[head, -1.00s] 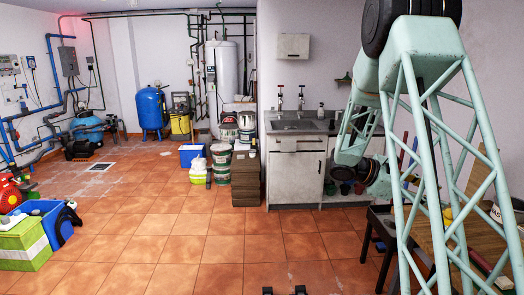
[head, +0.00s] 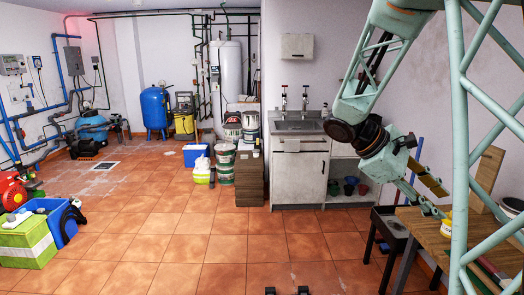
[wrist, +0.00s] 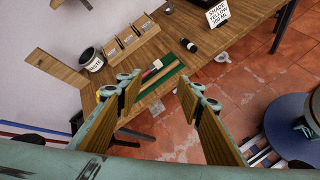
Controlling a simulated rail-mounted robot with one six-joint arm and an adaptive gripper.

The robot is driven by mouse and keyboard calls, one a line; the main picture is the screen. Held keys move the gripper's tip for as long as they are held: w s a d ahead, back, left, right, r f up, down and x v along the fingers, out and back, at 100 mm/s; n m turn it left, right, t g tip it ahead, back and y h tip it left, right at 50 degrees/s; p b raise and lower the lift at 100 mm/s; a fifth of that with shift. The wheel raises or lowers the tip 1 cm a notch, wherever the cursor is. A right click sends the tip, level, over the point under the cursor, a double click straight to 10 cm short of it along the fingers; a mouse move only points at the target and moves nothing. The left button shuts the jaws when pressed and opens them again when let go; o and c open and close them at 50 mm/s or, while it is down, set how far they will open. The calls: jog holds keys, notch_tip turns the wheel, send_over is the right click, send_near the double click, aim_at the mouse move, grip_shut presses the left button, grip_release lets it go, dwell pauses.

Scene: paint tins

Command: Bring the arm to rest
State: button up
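My gripper (head: 440,200) is in the head view at the right, in front of the wall and above the wooden table. In the wrist view my gripper (wrist: 158,90) has its two wood-coloured fingers spread wide, with nothing between them. The wooden table (wrist: 150,48) lies below and beyond the fingers; its top also shows in the head view (head: 430,232). A tin with a white label and dark rim (wrist: 92,60) stands on the table, apart from the fingers. My lattice arm hides part of the table in the head view.
The sink cabinet (head: 298,170) is behind. Open tiled floor fills the middle.

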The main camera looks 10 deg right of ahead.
jog(key=s+a+r+m+t+y, duration=0.1)
jog(key=s+a+m+t+y, duration=0.1)
jog(key=s+a, duration=0.5)
jog(key=s+a+r+m+t+y, duration=0.1)
jog(key=s+a, duration=0.6)
jog(key=a, duration=1.1)
jog(key=s+a+r+m+t+y, duration=0.2)
jog(key=s+a+y, duration=0.4)
jog(key=a, duration=0.6)
jog(key=s+m+t, duration=0.1)
jog(key=s+t, duration=0.1)
jog(key=shift+a+t+y, duration=0.3)
jog(key=shift+t, duration=0.1)
jog(key=shift+d, duration=0.15)
